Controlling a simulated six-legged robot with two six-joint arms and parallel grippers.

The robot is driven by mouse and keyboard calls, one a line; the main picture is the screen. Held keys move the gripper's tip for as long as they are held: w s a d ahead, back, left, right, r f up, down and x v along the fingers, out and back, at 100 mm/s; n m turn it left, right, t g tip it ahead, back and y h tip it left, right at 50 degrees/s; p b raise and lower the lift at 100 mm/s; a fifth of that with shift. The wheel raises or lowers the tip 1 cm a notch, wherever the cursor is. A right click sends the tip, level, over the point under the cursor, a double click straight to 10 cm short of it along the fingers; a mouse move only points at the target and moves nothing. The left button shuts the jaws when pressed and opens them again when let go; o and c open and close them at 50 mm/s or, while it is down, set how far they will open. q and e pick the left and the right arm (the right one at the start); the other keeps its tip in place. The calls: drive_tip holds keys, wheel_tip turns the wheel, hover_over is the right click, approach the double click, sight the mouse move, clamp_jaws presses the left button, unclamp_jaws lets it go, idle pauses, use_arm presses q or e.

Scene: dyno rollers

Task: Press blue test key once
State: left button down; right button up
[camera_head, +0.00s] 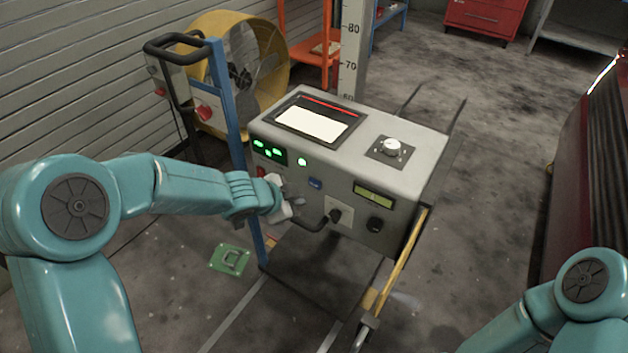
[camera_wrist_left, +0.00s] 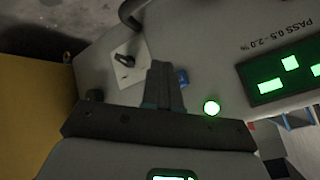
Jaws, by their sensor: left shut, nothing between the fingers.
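The blue key (camera_head: 315,182) is on the front panel of the grey test console (camera_head: 400,190), to the right of a round green-lit button. In the left wrist view the blue key (camera_wrist_left: 182,77) shows just beside my gripper fingers, partly hidden by them. My left gripper (camera_head: 291,209) is shut and empty, in front of the panel, a little left of and below the key in the head view. In the left wrist view its closed fingers (camera_wrist_left: 160,85) point at the panel. I cannot tell whether the fingertips touch it. My right gripper is out of view.
A green-lit round button (camera_head: 302,162), a green display (camera_head: 268,149) and a red control (camera_head: 261,172) sit left of the key. A black knob (camera_head: 375,225) and small yellow-green display (camera_head: 374,196) are to the right.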

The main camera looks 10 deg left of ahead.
sight(315, 184)
use_arm(q)
drive_tip(key=shift+w+d+p, duration=0.25)
drive_tip(key=shift+w+p, duration=0.05)
drive_tip(key=shift+w, duration=0.35)
drive_tip(key=shift+w+d+p, duration=0.2)
drive_tip(key=shift+w+p, duration=0.1)
drive_tip(key=shift+w, duration=0.35)
drive_tip(key=shift+w, duration=0.1)
idle(1.0)
drive_tip(key=shift+w+d+p, duration=0.1)
drive_tip(key=shift+w+p, duration=0.2)
drive_tip(key=shift+w+d+p, duration=0.15)
drive_tip(key=shift+w+p, duration=0.15)
drive_tip(key=shift+w, duration=0.05)
idle(0.6)
drive_tip(key=shift+s, duration=0.1)
drive_tip(key=shift+s+a+b, duration=0.25)
drive_tip(key=shift+s+b, duration=0.3)
drive_tip(key=shift+s, duration=0.1)
